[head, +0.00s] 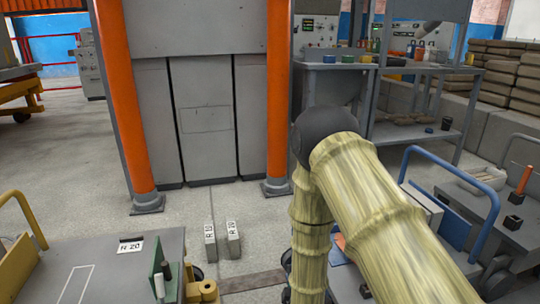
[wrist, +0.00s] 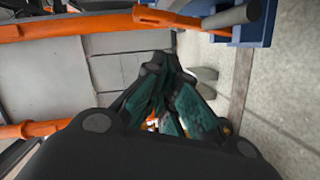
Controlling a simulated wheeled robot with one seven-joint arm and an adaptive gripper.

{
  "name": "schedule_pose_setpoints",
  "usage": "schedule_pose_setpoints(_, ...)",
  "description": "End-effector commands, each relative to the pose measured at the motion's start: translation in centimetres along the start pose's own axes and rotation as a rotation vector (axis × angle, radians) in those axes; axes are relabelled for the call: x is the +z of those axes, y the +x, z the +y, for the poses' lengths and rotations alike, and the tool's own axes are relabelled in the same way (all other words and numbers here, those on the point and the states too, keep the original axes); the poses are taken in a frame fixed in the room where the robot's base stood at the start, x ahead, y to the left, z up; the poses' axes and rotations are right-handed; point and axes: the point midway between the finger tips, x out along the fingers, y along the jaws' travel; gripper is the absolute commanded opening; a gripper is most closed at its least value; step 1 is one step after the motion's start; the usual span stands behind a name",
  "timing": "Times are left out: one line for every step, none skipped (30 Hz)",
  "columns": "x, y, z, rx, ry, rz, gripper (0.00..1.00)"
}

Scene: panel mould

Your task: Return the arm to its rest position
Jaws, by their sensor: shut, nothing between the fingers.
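My arm (head: 375,205), in a pale yellow ribbed sleeve with a dark elbow, fills the lower right middle of the head view. It is bent, with one section running down beside the other. My gripper (wrist: 163,68) shows in the wrist view, with dark fingers and teal pads. Its fingers come together at the tips, with nothing held between them. In the head view the gripper is hidden or out of frame.
Orange posts (head: 125,95) flank a grey panelled machine (head: 205,110). A grey cart (head: 110,275) stands lower left; a blue-handled cart (head: 480,235) stands right, close to my arm. Two labelled blocks (head: 232,240) sit on the floor between. Shelving (head: 430,67) is behind. Open floor lies before the machine.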

Motion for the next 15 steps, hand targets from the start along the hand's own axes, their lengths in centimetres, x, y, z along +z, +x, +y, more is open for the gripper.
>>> schedule_pose_setpoints(1.8,-0.9,-1.8,-0.066,0.056,-0.03,0.0)
schedule_pose_setpoints(2.9,-1.5,-2.9,-0.109,0.096,-0.049,0.0)
schedule_pose_setpoints(4.3,-2.5,-4.5,-0.169,0.154,-0.079,0.0)
schedule_pose_setpoints(5.3,-3.3,-5.6,-0.212,0.198,-0.104,0.0)
schedule_pose_setpoints(6.3,-4.2,-6.7,-0.255,0.243,-0.131,0.0)
schedule_pose_setpoints(7.7,-5.5,-8.2,-0.31,0.3,-0.169,0.0)
schedule_pose_setpoints(8.7,-6.4,-9.2,-0.348,0.342,-0.201,0.0)
schedule_pose_setpoints(9.6,-7.5,-10.3,-0.387,0.384,-0.233,0.0)
schedule_pose_setpoints(10.8,-9.0,-11.6,-0.437,0.439,-0.28,0.0)
schedule_pose_setpoints(11.7,-10.1,-12.5,-0.471,0.481,-0.317,0.0)
schedule_pose_setpoints(12.5,-11.3,-13.4,-0.506,0.52,-0.354,0.0)
schedule_pose_setpoints(13.7,-13.1,-14.6,-0.549,0.573,-0.41,0.0)
schedule_pose_setpoints(14.5,-14.3,-15.4,-0.579,0.612,-0.452,0.0)
schedule_pose_setpoints(15.2,-15.7,-16.2,-0.609,0.65,-0.495,0.0)
schedule_pose_setpoints(16.1,-17.6,-17.2,-0.646,0.7,-0.556,0.0)
